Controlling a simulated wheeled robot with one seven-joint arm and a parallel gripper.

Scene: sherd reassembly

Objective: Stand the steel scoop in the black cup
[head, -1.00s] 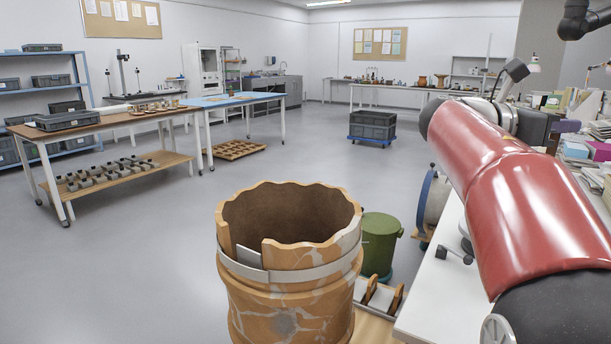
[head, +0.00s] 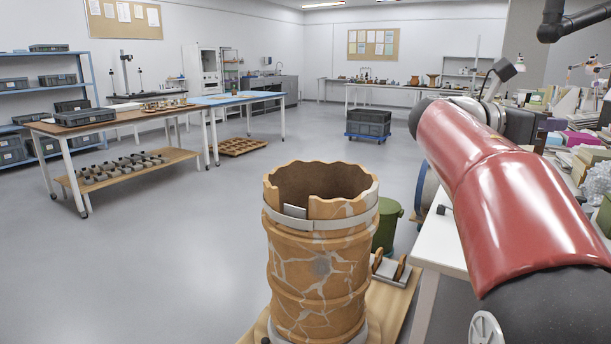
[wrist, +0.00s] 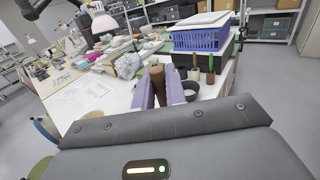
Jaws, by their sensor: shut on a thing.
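In the wrist view my gripper (wrist: 159,88) has two purple fingers closed on a brown, handle-like thing (wrist: 155,76), which I take to be the grip of the steel scoop. No steel part of it shows clearly. A dark round rim (wrist: 193,89), which looks like the black cup, stands on the white table just right of the right finger and is partly hidden by it. I cannot tell how far it is from the held thing. The gripper is out of sight in the head view.
Papers (wrist: 86,90) and a pale lumpy mass (wrist: 128,66) lie to the left. In the head view a large cracked jar (head: 318,245) stands left of the white table (head: 440,240).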

